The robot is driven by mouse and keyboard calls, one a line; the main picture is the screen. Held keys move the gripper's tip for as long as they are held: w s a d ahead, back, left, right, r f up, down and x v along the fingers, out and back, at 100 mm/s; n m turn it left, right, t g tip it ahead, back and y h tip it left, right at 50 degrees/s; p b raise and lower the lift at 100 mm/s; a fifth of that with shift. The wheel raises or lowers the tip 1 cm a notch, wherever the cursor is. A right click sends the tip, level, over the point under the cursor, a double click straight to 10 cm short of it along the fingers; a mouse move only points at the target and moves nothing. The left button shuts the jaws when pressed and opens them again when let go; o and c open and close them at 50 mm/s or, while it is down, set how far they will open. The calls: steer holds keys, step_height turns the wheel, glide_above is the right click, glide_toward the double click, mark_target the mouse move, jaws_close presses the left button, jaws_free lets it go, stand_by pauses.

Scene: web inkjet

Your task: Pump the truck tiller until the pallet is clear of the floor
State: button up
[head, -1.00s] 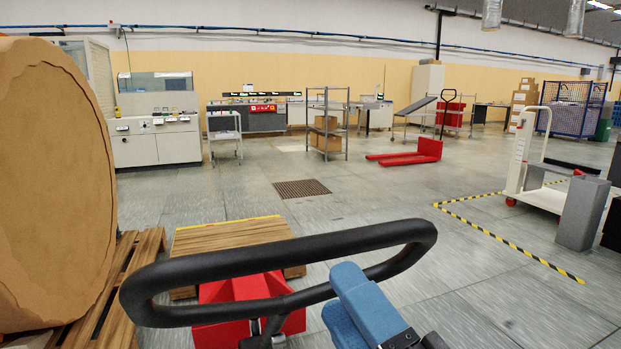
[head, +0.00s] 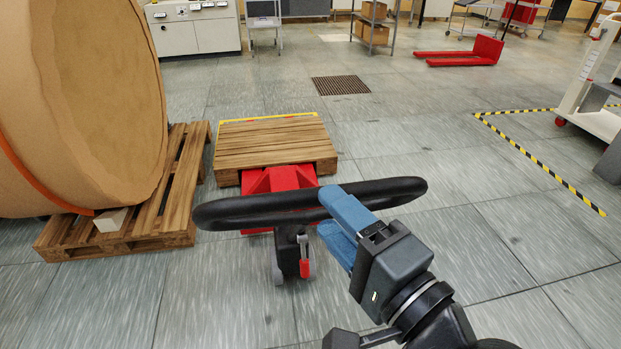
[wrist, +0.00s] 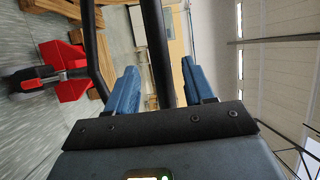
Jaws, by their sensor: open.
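The black loop handle of the truck tiller (head: 245,207) crosses the middle of the head view. Below it are the tiller's dark base and a small red lever (head: 304,268). The red truck body (head: 285,179) stands against the near side of the wooden pallet (head: 270,145), which has a yellow far edge. Any gap under this pallet is too small to tell. My gripper (head: 330,212) is at the right part of the handle, with its blue fingers open. In the wrist view, the handle bar (wrist: 158,60) passes between the spread fingers; contact is unclear.
A huge paper roll (head: 85,100) stands on another wooden pallet (head: 180,195) at left. A floor grate (head: 340,85) lies beyond. At right are black-yellow floor tape (head: 545,170) and a white cart (head: 590,85). Another red pallet truck (head: 485,50) stands far back. The floor right of the pallet is clear.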

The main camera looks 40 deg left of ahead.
mark_target(308, 190)
steer(key=x, duration=0.6)
steer(key=shift+w+a+r, duration=0.1)
steer(key=shift+a, duration=0.15)
steer(key=shift+c, duration=0.4)
jaws_close()
